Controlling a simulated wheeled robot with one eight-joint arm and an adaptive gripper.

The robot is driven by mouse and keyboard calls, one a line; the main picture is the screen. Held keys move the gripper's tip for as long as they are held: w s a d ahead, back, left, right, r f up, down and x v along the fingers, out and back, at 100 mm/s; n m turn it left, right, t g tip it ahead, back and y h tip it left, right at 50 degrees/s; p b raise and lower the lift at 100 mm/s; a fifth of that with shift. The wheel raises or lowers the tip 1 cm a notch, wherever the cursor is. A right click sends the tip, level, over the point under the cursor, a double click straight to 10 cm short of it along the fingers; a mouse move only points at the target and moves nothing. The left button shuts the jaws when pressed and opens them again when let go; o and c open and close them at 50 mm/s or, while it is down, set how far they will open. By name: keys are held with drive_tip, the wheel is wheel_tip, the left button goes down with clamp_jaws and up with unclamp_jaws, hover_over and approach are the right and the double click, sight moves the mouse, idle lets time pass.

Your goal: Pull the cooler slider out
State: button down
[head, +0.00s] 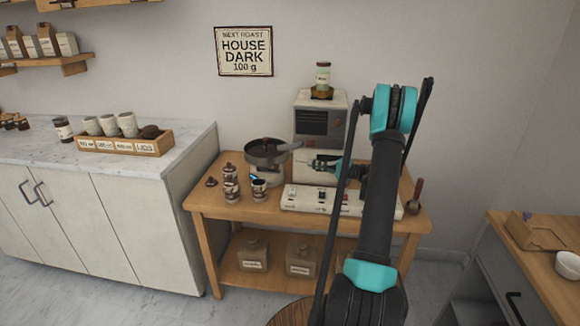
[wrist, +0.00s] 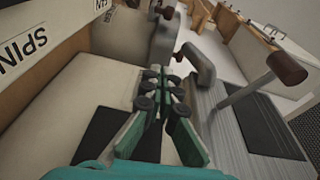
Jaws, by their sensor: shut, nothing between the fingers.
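My gripper (head: 322,163) is in front of the white roaster (head: 320,122), above the control panel (head: 318,198), pointing left toward the round cooler pan (head: 267,151). In the wrist view my gripper (wrist: 162,80) has its teal fingers together and nothing between them. A grey rounded piece (wrist: 200,62) lies just beyond and right of the fingertips, apart from them as far as I can tell. A metal rod with a brown knob (wrist: 287,68) is to the right. I cannot tell for sure which part is the cooler slider.
Panel lettering "SPIN" (wrist: 22,52) runs along the wrist view's left. Dark canisters (head: 231,184) and a cup (head: 259,190) stand left on the wooden cart (head: 205,201). A brown-handled tool (head: 415,198) stands right. A marble counter (head: 190,150) is at left.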

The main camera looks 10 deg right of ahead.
approach(279, 162)
drive_tip(key=w+a, duration=0.1)
drive_tip(key=w, duration=0.2)
drive_tip(key=w+a, duration=0.1)
drive_tip(key=w, duration=0.1)
drive_tip(key=shift+a, duration=0.4)
drive_tip(key=shift+s+a+f, duration=0.1)
drive_tip(key=shift+s+a, duration=0.85)
drive_tip(key=shift+a, duration=0.3)
drive_tip(key=shift+s+a, duration=0.35)
